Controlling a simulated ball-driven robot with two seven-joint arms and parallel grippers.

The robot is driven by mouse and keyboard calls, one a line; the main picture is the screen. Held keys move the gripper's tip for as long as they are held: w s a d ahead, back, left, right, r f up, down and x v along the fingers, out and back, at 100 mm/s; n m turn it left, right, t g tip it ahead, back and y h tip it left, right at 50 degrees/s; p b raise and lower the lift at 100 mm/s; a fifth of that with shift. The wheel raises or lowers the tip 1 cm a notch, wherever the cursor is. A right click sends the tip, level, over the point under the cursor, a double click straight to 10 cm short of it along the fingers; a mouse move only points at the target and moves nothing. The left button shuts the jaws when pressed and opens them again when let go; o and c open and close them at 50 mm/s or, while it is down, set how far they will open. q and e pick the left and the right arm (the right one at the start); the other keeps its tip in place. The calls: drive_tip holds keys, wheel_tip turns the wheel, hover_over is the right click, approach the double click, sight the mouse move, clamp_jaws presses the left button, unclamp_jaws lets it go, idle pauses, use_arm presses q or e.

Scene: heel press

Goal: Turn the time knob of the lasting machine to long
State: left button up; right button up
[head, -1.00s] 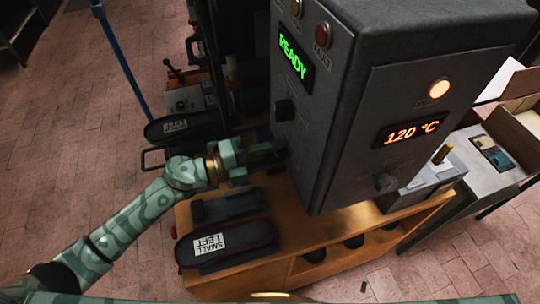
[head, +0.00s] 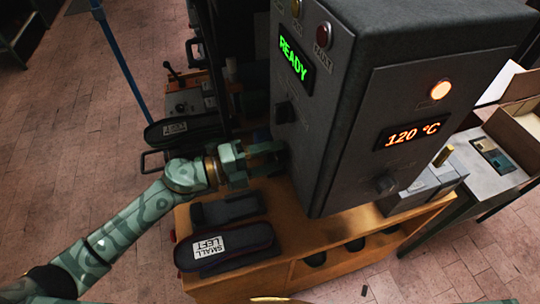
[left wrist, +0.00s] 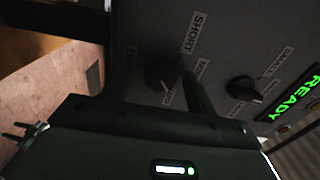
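The lasting machine (head: 345,110) is a dark grey box with a green READY display on its left face. In the left wrist view the dark time knob (left wrist: 162,76) sits on that face, with a SHORT label (left wrist: 194,33) above it and smaller labels around it. Its pointer setting is too dark to tell. My left gripper (left wrist: 157,72) is open, its two fingers on either side of this knob with gaps visible. In the head view the left gripper (head: 272,156) reaches the lower part of the face and hides the time knob.
A second knob (left wrist: 243,89) is close by on the same face; it shows in the head view too (head: 284,112). A shoe form marked SMALL LEFT (head: 225,247) lies on the wooden bench (head: 310,240) below.

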use_arm(q)
drive_tip(key=b+v, duration=0.4)
drive_tip(key=v, duration=1.2)
drive_tip(key=shift+a, duration=0.2)
